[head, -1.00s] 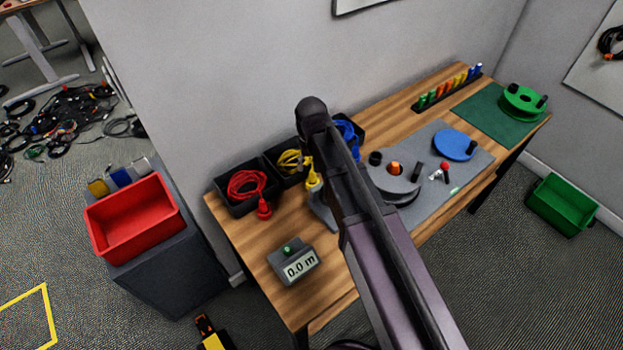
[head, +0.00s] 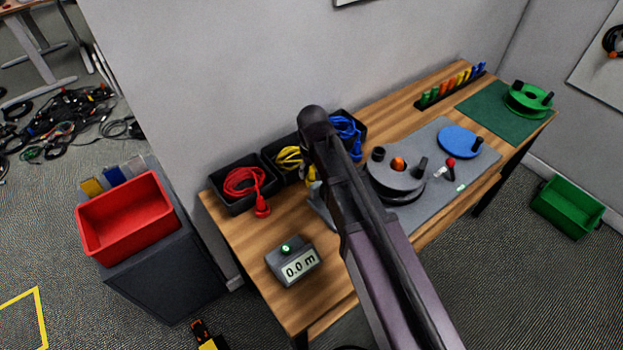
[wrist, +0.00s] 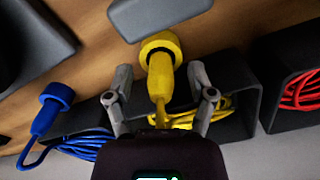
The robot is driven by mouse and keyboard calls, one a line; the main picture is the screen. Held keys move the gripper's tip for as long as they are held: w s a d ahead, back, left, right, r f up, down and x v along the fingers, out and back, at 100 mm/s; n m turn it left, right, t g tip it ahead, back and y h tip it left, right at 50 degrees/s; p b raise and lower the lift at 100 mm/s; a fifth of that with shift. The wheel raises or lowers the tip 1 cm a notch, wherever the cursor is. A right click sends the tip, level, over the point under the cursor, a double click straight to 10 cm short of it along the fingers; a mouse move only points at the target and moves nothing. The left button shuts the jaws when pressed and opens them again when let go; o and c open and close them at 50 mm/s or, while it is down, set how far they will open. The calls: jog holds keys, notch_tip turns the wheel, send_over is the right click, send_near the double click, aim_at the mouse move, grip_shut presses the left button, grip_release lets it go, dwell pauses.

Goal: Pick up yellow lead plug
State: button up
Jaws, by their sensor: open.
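My gripper (wrist: 162,84) is open, with one finger on each side of the plug's narrow body. In the head view, my arm hides most of the yellow plug (head: 312,190) and the gripper. The yellow lead (head: 289,158) lies coiled in the middle bin.
A red lead (head: 243,182) and a blue lead (head: 345,128) sit in bins on either side. A grey reel (head: 397,178) stands on the mat to the right. A meter reading 0.0 m (head: 293,262) sits at the table's front left.

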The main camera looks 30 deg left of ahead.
jog(key=shift+f, duration=0.1)
dwell(0.6)
grip_shut()
